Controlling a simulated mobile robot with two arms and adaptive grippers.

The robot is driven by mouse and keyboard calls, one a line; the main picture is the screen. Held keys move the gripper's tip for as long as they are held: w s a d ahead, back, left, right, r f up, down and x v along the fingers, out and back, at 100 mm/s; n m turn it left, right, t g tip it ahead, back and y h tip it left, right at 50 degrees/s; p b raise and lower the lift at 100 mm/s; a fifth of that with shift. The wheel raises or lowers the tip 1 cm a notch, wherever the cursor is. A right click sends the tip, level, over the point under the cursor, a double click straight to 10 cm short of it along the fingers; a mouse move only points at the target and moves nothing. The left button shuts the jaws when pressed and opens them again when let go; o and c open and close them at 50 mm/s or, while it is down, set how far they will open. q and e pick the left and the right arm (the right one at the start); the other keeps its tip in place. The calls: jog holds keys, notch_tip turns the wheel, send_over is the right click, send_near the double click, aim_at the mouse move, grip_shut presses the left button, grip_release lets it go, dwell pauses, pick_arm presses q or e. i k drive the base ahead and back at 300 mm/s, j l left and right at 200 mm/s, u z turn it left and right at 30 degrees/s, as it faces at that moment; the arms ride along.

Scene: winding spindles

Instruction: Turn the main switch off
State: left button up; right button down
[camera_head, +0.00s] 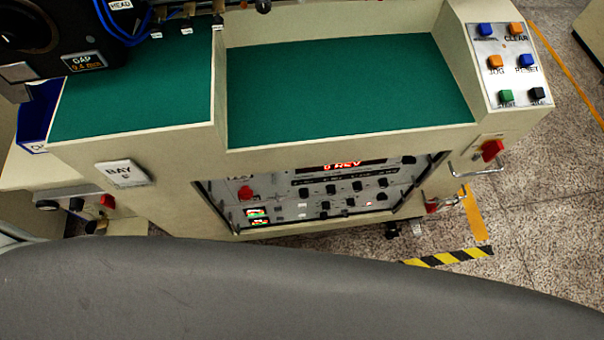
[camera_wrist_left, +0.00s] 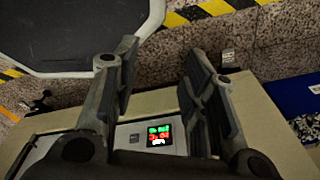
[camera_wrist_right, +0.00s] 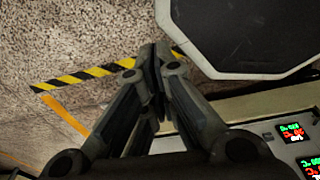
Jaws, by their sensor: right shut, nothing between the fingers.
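No label in view reads as the main switch, so I cannot tell which control it is. In the head view a red knob (camera_head: 245,192) sits at the upper left of the recessed control panel (camera_head: 290,208). A red switch (camera_head: 491,149) sits on the front right corner, and another red part (camera_head: 432,207) is below it. My left gripper (camera_wrist_left: 162,55) is open and empty above the panel, with a lit display (camera_wrist_left: 159,135) between its fingers. My right gripper (camera_wrist_right: 158,50) is shut and empty, with the floor beyond its tips. Neither gripper shows in the head view.
The green worktop (camera_head: 345,95) is clear. Coloured push buttons fill the button plate (camera_head: 510,65) at the right. A metal handle (camera_head: 470,165) sticks out near the corner. Yellow-black tape (camera_head: 450,257) marks the floor. My grey base fills the foreground.

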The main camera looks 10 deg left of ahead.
aim_at(491, 149)
jog(key=z, duration=1.3)
jog(key=l+u, duration=0.1)
jog(key=u, duration=0.5)
jog(key=i+l+u, duration=0.1)
jog(key=l+u, duration=0.3)
jog(key=l, duration=0.25)
jog(key=l+u, duration=0.4)
jog(key=l, duration=0.25)
jog(key=l+u, duration=0.4)
jog(key=l, duration=0.3)
